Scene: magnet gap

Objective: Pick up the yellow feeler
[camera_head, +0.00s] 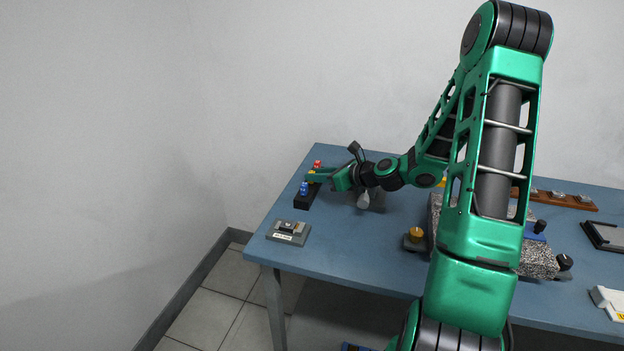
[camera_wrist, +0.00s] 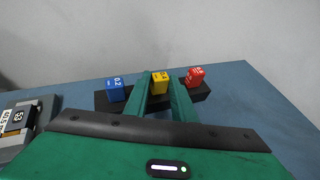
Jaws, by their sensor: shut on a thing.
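The yellow feeler (camera_wrist: 159,82) shows its block-shaped, marked top in the wrist view, between the two green fingers of my gripper (camera_wrist: 162,88). The fingers are shut on it. It is in line with the blue feeler (camera_wrist: 115,90) on its left and the red feeler (camera_wrist: 194,76) on its right, at the black holder (camera_wrist: 204,93). I cannot tell whether it is clear of the holder. In the head view my gripper (camera_head: 318,176) reaches left over the holder (camera_head: 306,198), and the yellow feeler is mostly hidden there.
A grey block with a label (camera_head: 289,232) lies near the table's front left corner. A speckled stone block (camera_head: 537,260) with knobs stands right of centre, partly behind my arm. A brown rack (camera_head: 560,199) is at the back right. The blue table (camera_head: 340,258) is clear at front left.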

